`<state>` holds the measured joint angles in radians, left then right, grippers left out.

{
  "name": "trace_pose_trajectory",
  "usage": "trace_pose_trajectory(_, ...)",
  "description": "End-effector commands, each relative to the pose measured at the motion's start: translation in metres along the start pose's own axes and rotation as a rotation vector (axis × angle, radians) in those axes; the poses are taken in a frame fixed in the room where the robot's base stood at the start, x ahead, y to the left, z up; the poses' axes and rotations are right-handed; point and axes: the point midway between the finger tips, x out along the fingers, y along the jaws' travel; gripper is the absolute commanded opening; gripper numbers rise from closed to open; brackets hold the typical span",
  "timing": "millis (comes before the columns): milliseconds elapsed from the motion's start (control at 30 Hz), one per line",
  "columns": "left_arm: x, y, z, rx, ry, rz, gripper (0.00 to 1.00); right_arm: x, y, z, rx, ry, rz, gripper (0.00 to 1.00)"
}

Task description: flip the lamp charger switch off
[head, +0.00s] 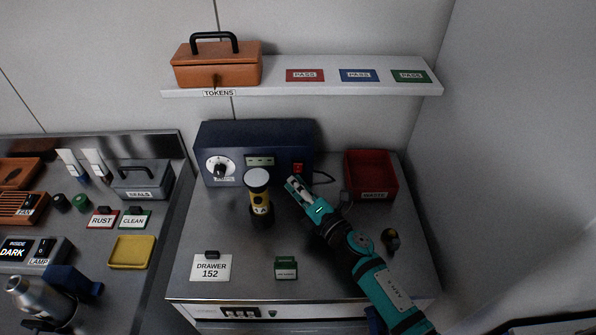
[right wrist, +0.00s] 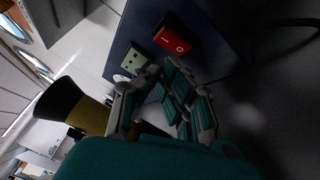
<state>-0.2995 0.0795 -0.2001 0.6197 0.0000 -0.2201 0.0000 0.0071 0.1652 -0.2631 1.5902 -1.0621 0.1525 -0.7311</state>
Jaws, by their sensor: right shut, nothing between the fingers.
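The charger is a dark blue box (head: 283,132) at the back of the grey bench, with a dial and a label on its front. Its red switch (head: 297,168) sits at the front's right end. In the right wrist view the switch (right wrist: 172,40) is a red rocker with I and O marks; which side is pressed I cannot tell. My right gripper (head: 292,184) is shut and empty, its tips just in front of and below the switch. In the right wrist view the gripper (right wrist: 163,78) appears apart from the switch. My left gripper is not in view.
A black and yellow flashlight (head: 260,197) stands upright left of my right gripper. A red tray (head: 391,173) is at the back right, with a dark cable near it. A shelf (head: 350,88) hangs above.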

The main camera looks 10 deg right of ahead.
Motion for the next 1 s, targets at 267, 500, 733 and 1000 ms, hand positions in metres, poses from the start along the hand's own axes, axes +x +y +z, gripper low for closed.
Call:
trace_pose_trajectory(267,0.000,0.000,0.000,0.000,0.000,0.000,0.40,-0.001,0.001,-0.001,0.000,0.000,0.000,0.00)
trace_pose_trajectory(500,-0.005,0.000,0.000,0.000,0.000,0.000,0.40,-0.013,0.007,-0.007,0.003,0.001,0.000,0.00)
trace_pose_trajectory(733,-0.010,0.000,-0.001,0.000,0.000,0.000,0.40,-0.031,0.017,-0.017,0.002,0.001,0.000,0.00)
trace_pose_trajectory(1000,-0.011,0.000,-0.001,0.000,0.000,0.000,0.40,-0.041,0.022,-0.022,0.001,0.000,0.000,0.00)
